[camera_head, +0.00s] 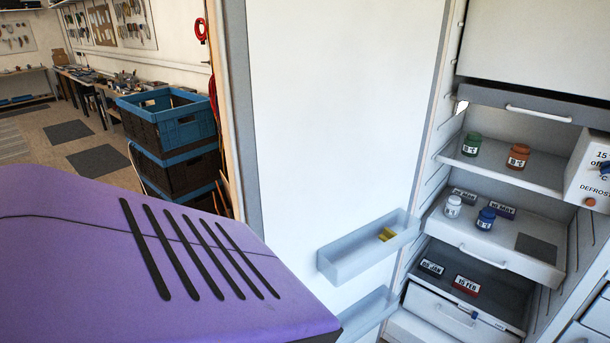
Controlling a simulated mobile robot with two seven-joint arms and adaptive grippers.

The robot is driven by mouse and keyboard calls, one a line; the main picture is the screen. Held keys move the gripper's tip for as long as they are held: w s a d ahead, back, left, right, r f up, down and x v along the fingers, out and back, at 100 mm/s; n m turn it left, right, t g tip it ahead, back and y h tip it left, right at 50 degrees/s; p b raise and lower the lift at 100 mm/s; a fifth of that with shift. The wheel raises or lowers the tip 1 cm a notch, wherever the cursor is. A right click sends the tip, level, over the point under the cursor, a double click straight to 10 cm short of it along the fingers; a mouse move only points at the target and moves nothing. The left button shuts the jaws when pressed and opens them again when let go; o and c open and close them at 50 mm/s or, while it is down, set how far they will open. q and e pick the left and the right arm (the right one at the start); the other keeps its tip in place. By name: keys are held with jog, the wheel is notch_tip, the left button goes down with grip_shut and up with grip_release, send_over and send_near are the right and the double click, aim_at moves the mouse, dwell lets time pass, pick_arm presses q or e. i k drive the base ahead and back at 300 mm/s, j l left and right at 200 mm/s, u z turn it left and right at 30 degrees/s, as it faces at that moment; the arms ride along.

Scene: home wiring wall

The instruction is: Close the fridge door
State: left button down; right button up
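The fridge door (340,110) stands open, its white inner face turned toward me. It carries a pale door bin (345,262) with a small yellow item (387,234) in it, and part of a lower bin (370,308). The open fridge interior (530,135) is to the right of the door. Its shelves hold a green jar (471,145), an orange jar (518,156), a white jar (453,206) and a blue jar (486,218). Neither of my grippers shows in the head view. The door's lower left part is hidden.
A white control box marked defrost (590,172) is at the right edge. Blue and black crates (170,125) are stacked left of the door. Benches (90,85) line the wall behind. Open floor (80,140) shows at the far left.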

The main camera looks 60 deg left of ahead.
aim_at(325, 105)
jog(key=k+j, duration=0.3)
jog(key=j, duration=0.15)
jog(key=k+j+z, duration=0.15)
jog(key=k+j, duration=0.3)
jog(key=j, duration=0.25)
jog(key=k+j, duration=0.15)
jog(key=j, duration=0.25)
jog(key=k+j+z, duration=0.1)
jog(key=j, duration=0.3)
jog(key=j+z, duration=0.1)
jog(key=j, duration=1.3)
jog(key=i+j, duration=0.15)
jog(key=j, duration=0.2)
jog(key=k+z, duration=0.25)
jog(key=k+j, duration=0.05)
